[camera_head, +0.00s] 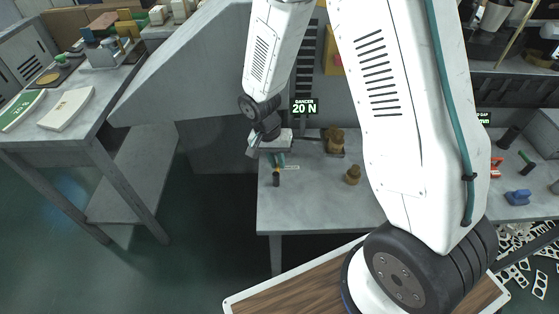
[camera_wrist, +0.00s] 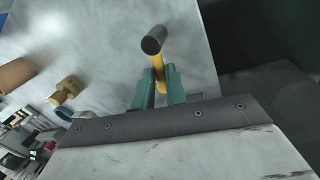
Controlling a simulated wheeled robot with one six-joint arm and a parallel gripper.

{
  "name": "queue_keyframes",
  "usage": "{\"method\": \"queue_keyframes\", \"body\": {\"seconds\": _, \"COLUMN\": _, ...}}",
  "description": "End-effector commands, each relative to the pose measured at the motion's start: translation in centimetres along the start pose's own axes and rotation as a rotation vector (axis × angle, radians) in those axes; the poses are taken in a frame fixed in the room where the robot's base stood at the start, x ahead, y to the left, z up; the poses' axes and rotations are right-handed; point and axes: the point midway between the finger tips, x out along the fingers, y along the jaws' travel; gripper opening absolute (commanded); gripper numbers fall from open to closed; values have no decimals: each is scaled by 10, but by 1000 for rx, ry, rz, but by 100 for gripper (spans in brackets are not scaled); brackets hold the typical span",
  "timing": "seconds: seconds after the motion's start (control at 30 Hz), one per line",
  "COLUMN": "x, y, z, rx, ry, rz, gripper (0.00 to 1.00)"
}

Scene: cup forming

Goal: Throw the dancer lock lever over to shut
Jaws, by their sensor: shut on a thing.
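The lock lever shows in the wrist view as a yellow stem (camera_wrist: 158,63) with a dark, round-ended grip (camera_wrist: 153,40). My gripper (camera_wrist: 158,88) has its two teal fingers shut on the yellow stem, and the dark grip sticks out past the fingertips. In the head view my gripper (camera_head: 278,160) points down at the left part of the grey bench (camera_head: 320,207). The dark lever grip (camera_head: 276,180) shows just below the fingers there. The lever's pivot is hidden. A "DANCER 20 N" sign (camera_head: 304,107) stands out behind the gripper.
Brown, spool-like pieces (camera_head: 353,174) stand on the bench to the right of the gripper. My arm covers the bench's middle. A blue piece (camera_head: 518,197) and a red piece (camera_head: 496,167) lie farther right. A separate table (camera_head: 110,110) with booklets is at left.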

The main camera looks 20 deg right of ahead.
Motion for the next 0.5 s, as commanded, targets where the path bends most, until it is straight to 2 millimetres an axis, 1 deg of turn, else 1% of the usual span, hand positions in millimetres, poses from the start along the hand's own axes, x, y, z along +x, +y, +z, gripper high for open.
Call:
{"method": "queue_keyframes", "body": {"seconds": 0.2, "x": -2, "y": -6, "z": 0, "rx": -138, "ry": 31, "rz": -4, "gripper": 0}}
{"method": "queue_keyframes", "body": {"seconds": 0.5, "x": -3, "y": -10, "z": 1, "rx": -237, "ry": 51, "rz": -4, "gripper": 0}}
